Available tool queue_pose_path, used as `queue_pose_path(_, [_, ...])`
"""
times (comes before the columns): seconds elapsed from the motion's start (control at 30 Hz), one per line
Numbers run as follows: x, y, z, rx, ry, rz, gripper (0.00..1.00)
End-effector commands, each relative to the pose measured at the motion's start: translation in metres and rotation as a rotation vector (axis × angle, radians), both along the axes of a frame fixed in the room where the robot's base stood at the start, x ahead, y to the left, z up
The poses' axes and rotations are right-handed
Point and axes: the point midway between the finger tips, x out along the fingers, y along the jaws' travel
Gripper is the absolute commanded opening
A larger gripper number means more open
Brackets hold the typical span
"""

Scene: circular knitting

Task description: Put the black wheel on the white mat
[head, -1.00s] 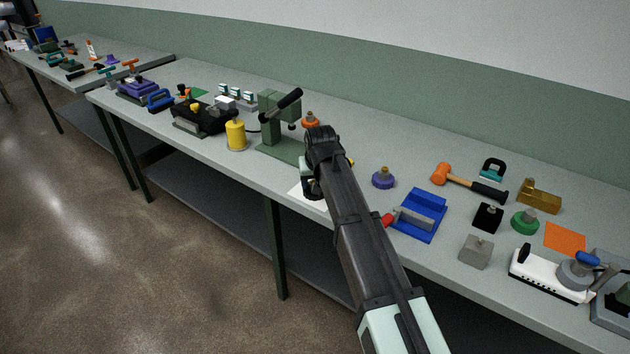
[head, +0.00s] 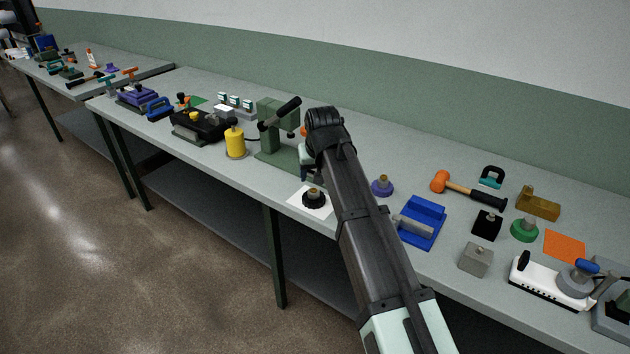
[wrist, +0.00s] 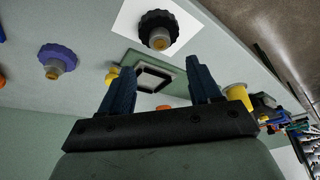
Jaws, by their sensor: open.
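The black wheel (head: 313,199), with a brass-coloured hub, lies on the white mat (head: 297,203) near the table's front edge in the head view. In the wrist view the black wheel (wrist: 158,31) also lies within the white mat (wrist: 127,22). My gripper (wrist: 155,80) is open, with its two dark blue fingers apart and nothing between them. It is clear of the wheel. In the head view my arm hides most of the gripper, which is behind the mat near the green press.
A green press (head: 277,132) stands just left of my gripper. A purple knob (head: 382,187) and a blue fixture (head: 422,222) are to the right of my arm. A yellow cylinder (head: 235,141) stands at the left. The table's front edge is close to the mat.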

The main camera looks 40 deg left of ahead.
Motion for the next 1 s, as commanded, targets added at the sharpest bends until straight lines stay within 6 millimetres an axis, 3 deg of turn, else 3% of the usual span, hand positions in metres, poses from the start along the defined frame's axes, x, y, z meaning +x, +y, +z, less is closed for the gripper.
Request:
queue_pose_path(0.3, [-0.008,-0.007,0.025,0.000,0.000,0.000,0.63])
queue_pose_path(1.0, [-0.012,-0.005,0.023,-0.002,0.007,0.007,0.63])
